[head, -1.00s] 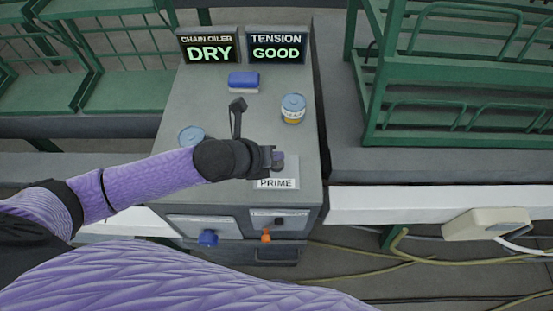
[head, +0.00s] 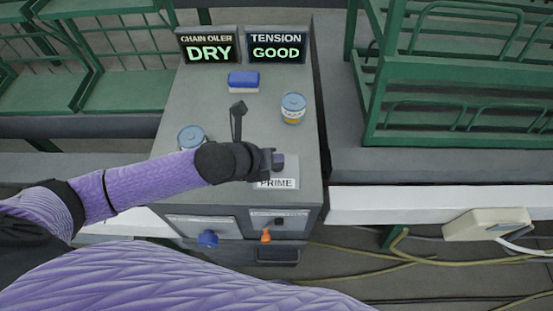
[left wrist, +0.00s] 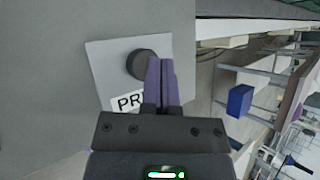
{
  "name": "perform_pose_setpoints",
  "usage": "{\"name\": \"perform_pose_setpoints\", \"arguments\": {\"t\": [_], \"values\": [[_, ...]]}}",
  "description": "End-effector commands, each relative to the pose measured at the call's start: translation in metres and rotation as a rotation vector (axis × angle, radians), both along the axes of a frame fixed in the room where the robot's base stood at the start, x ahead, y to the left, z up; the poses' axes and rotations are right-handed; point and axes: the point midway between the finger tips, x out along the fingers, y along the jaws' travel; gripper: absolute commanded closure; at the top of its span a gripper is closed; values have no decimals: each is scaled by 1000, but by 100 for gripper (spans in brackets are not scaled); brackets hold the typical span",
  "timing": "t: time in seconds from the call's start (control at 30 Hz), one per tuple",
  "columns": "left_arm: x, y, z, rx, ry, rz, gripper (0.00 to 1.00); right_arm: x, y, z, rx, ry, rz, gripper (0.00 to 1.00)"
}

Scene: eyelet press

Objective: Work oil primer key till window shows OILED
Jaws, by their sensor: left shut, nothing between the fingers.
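The chain oiler window (head: 208,46) at the top left of the grey cabinet reads DRY in green. The primer key is a dark round button on a light plate marked PRIME (head: 276,184); in the left wrist view the key (left wrist: 141,64) shows beside my fingertips. My left gripper (head: 277,161) is shut and empty over the plate in the head view. In the left wrist view its purple fingers (left wrist: 161,80) are together, overlapping the key's right edge; I cannot tell whether they touch it. My right gripper is not in view.
The tension window (head: 276,46) reads GOOD. A blue and white block (head: 243,81), a blue-lidded jar (head: 292,108) and another blue-lidded jar (head: 191,137) stand on the cabinet top. Blue (head: 208,239) and orange (head: 266,236) knobs are on its front. Green racks (head: 460,75) stand at the right.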

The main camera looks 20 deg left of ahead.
Motion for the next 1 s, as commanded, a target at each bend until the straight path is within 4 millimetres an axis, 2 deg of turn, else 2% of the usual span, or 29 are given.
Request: {"name": "perform_pose_setpoints", "arguments": {"t": [1.0], "values": [[0, 0, -8, 0, 0, 0, 100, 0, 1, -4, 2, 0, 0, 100]]}}
